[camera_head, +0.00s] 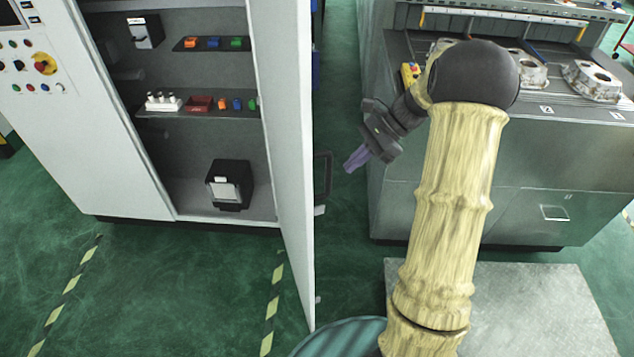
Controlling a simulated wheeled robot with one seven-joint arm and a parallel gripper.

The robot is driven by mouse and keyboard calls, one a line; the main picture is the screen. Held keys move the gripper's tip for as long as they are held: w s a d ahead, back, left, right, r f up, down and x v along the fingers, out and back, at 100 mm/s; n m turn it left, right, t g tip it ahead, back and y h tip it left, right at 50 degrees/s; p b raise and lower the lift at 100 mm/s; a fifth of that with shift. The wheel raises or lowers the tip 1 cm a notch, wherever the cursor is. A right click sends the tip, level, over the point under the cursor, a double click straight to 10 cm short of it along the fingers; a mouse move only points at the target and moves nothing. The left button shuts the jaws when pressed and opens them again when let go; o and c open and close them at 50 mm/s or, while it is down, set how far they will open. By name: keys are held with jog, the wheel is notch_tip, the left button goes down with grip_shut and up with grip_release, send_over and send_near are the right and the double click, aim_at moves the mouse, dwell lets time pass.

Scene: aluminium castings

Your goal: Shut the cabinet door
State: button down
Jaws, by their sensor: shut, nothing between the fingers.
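The cabinet door (287,150) is a tall white panel standing wide open, swung out towards me from the right side of the cabinet (105,120). A dark handle (322,176) sits on the door's right-hand face. The shelves inside the cabinet are exposed. My gripper (357,160) is to the right of the door, near the handle's height in the picture. Its purple fingers are shut and empty, and point left and down towards the door. A gap of green floor shows between the fingers and the handle.
A grey workbench (500,190) with several metal castings (592,80) stands at the right, behind my arm. The cabinet holds small coloured parts and a black box (229,184). A control panel (35,65) is on its left front. Green floor (190,290) before the cabinet is clear.

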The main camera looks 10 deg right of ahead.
jog(key=a+f+p, duration=0.3)
jog(key=a+f, duration=0.2)
jog(key=a, duration=0.4)
jog(key=shift+s+a, duration=0.15)
jog(key=shift+s, duration=0.1)
